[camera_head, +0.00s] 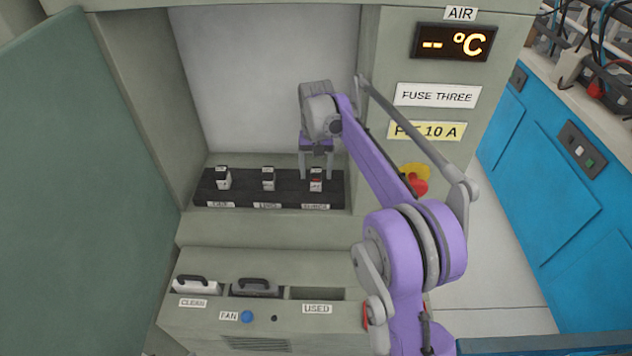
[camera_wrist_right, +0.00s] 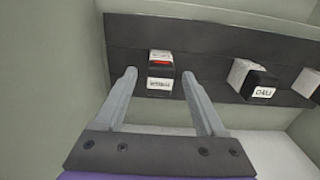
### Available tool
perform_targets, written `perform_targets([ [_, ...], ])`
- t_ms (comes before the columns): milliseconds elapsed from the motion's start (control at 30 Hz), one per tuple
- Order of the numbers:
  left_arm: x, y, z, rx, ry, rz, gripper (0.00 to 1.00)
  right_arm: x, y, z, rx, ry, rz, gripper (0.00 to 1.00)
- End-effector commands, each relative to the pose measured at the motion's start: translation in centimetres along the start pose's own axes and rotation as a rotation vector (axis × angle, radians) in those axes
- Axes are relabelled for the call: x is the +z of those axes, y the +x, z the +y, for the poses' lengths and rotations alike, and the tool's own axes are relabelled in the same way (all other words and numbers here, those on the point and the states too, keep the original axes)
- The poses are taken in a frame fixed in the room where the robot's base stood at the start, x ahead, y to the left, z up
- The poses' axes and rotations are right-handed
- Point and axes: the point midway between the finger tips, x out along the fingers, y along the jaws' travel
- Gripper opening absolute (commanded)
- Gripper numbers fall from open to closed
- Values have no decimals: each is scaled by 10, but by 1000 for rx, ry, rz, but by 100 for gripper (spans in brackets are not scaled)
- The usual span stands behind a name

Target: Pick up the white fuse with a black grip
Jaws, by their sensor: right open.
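Three small white fuses with black grips stand in a row in a black rail (camera_head: 290,197) inside the cabinet: a left one (camera_head: 223,183), a middle one (camera_head: 268,183) and a right one (camera_head: 316,186). My right gripper (camera_head: 316,177) is open and points down, its fingers either side of the right fuse. In the wrist view, this fuse (camera_wrist_right: 160,73) has a red mark and sits between the spread fingertips (camera_wrist_right: 158,76), with gaps on both sides. Another fuse (camera_wrist_right: 252,77) shows to its right. A third is cut by the frame edge. My left gripper is out of view.
Below the rail, a lower ledge holds a white block (camera_head: 196,286) at CLEAN, a dark block with a handle (camera_head: 255,287), and an empty slot (camera_head: 317,294) above USED. An open green door (camera_head: 70,150) stands at left; a red-yellow knob (camera_head: 415,182) is behind my arm.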

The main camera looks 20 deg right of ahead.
Motion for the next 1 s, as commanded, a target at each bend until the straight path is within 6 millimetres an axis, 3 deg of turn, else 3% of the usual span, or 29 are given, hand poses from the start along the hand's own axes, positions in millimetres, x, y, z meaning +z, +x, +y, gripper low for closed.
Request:
perform_targets([
  [200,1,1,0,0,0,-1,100,0,24,0,0,0,0,72],
  [433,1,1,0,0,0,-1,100,0,24,0,0,0,0,72],
  [833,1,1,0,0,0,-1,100,0,24,0,0,0,0,0],
  [1000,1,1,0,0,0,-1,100,0,24,0,0,0,0,0],
])
